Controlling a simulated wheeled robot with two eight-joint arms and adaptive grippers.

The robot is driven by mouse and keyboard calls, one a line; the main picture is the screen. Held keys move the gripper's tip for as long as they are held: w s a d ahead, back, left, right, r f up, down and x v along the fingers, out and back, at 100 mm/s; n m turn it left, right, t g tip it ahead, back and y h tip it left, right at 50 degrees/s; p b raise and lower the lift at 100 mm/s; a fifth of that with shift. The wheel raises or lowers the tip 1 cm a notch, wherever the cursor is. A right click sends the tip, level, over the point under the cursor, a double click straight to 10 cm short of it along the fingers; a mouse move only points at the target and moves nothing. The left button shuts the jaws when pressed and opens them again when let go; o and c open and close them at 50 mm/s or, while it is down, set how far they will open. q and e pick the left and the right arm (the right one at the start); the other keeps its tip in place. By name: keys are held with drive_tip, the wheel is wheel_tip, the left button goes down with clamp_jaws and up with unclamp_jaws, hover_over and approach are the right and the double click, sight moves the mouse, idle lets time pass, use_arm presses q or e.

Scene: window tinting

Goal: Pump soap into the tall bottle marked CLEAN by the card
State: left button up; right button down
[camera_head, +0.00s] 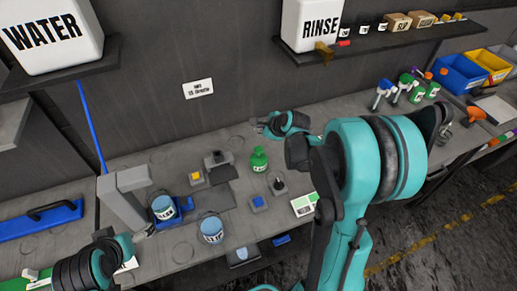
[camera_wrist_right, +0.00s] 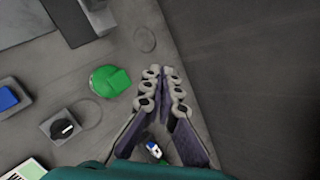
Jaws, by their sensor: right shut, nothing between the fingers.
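My right gripper (camera_head: 262,127) reaches toward the wall behind the worktop; its fingers (camera_wrist_right: 161,78) are together and empty in the right wrist view. A green bottle (camera_head: 259,160) stands on the worktop near it; in the wrist view this bottle (camera_wrist_right: 110,80) is left of the fingers and apart from them. Two blue-topped containers with white labels, one at the left (camera_head: 163,208) and one nearer (camera_head: 210,230), stand on the left part; their print is unreadable. A white card (camera_head: 198,88) is on the wall. My left gripper (camera_head: 146,230) is small and partly hidden by its arm.
A black knob block (camera_head: 279,186), a blue-button block (camera_head: 257,203) and a green-and-white card (camera_head: 304,204) lie nearby. Spray bottles (camera_head: 383,92) stand at the far right. WATER (camera_head: 52,32) and RINSE (camera_head: 312,24) jugs sit on shelves. A grey post (camera_head: 124,198) stands at left.

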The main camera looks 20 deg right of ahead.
sight(257, 147)
wheel_tip(257, 147, down, 8)
drive_tip(key=b, duration=0.5)
drive_tip(key=shift+r+b, duration=0.2)
drive_tip(key=shift+b, duration=0.15)
drive_tip(key=shift+f+b, duration=0.35)
drive_tip(key=shift+f, duration=0.05)
idle(0.5)
drive_tip(key=shift+f+b, duration=0.4)
drive_tip(key=shift+b, duration=0.05)
drive_tip(key=shift+f+b, duration=0.85)
idle(0.9)
drive_tip(key=shift+r, duration=0.1)
drive_tip(key=shift+r+p, duration=1)
drive_tip(key=shift+r, duration=0.2)
